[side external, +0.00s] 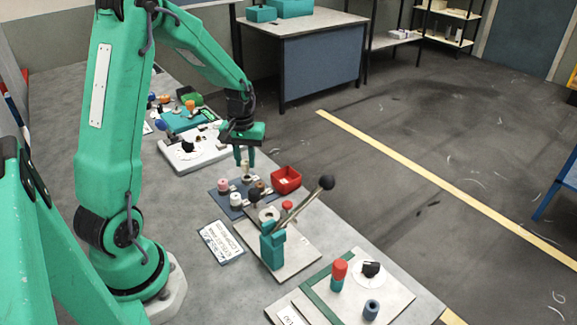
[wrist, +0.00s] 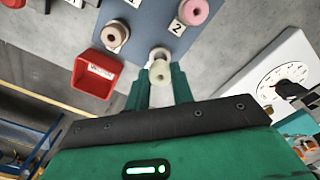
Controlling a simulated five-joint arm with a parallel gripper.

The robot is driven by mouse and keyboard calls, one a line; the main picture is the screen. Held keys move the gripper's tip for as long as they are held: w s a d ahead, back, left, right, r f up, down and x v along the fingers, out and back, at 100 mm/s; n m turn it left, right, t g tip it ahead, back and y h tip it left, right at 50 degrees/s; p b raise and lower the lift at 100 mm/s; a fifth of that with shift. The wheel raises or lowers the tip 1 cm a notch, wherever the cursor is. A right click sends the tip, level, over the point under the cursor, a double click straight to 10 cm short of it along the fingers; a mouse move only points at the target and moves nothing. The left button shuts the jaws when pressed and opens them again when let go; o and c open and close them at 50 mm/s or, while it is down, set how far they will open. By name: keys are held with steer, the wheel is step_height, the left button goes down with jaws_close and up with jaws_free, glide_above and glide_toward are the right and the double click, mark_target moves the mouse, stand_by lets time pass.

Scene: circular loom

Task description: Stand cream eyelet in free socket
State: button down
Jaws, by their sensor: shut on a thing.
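A cream eyelet (wrist: 160,73) is between the two green fingertips of my gripper (wrist: 160,88) in the wrist view. My gripper is shut on it. A pale ring-shaped piece (wrist: 160,52) shows just beyond it; I cannot tell whether the two touch. The blue-grey socket board (wrist: 148,22) lies below with numbered labels. In the side view my gripper (side external: 245,156) points down over the far edge of the board (side external: 222,205). A pink eyelet (wrist: 194,11) stands by label 2, and a brownish one (wrist: 115,36) stands near the red bin. The free socket is not clear.
A red bin (side external: 286,180) stands right of the board. A lever press (side external: 273,245) with black-knobbed handles stands in front. A white plate with a dial (side external: 194,150) lies behind my gripper. A written card (side external: 221,242) lies on the table left of the press.

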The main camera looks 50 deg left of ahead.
mark_target(245, 161)
steer(key=shift+f, duration=1.45)
stand_by(0.6)
steer(key=c, duration=1.1)
jaws_free()
steer(key=shift+r, duration=3.9)
